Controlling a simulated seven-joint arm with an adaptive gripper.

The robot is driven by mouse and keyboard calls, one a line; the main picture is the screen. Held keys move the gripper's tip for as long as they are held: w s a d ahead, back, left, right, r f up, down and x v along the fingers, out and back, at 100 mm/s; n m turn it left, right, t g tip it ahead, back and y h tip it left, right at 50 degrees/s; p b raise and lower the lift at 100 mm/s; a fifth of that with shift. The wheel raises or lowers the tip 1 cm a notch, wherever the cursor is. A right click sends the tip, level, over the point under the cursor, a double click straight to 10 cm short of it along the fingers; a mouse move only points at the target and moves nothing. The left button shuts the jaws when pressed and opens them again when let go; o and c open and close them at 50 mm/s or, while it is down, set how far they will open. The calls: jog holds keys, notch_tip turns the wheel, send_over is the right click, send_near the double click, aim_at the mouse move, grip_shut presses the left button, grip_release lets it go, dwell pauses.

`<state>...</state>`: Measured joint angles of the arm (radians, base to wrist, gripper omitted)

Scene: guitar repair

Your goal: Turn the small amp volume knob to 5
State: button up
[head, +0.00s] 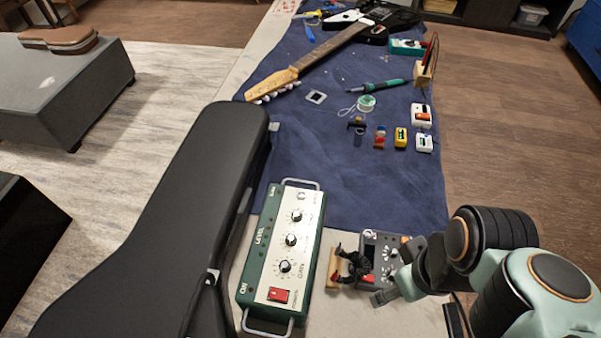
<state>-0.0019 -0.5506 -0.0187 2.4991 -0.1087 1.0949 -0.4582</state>
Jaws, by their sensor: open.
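A green box with a cream panel (280,262) and metal end handles lies at the lower middle. It looks like the small amp. Its panel has three black knobs in a row: an upper knob (297,216), a middle knob (291,239) and a lower knob (285,266). A red switch (278,295) sits below them. The knob labels and pointer settings are too small to read surely.
A black guitar case (190,200) lies close along the box's left side. A blue cloth (340,190) covers the bench beyond. It carries an electric guitar (330,45), a soldering iron (380,86), a solder spool (366,103) and several small parts.

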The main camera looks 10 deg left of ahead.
jog(key=w+a+r+n+t, duration=0.1)
jog(key=w+a+r+n, duration=0.15)
jog(key=w+n, duration=0.45)
jog(key=n+g, duration=0.2)
jog(key=n, duration=0.6)
send_over(291, 238)
jog(key=shift+h, duration=0.3)
notch_tip(291, 238, down, 7)
jog(key=shift+w+d+r, duration=0.1)
jog(key=shift+w, duration=0.05)
jog(key=shift+f, duration=0.35)
notch_tip(291, 238, down, 6)
jog(key=shift+f, duration=0.1)
grip_shut()
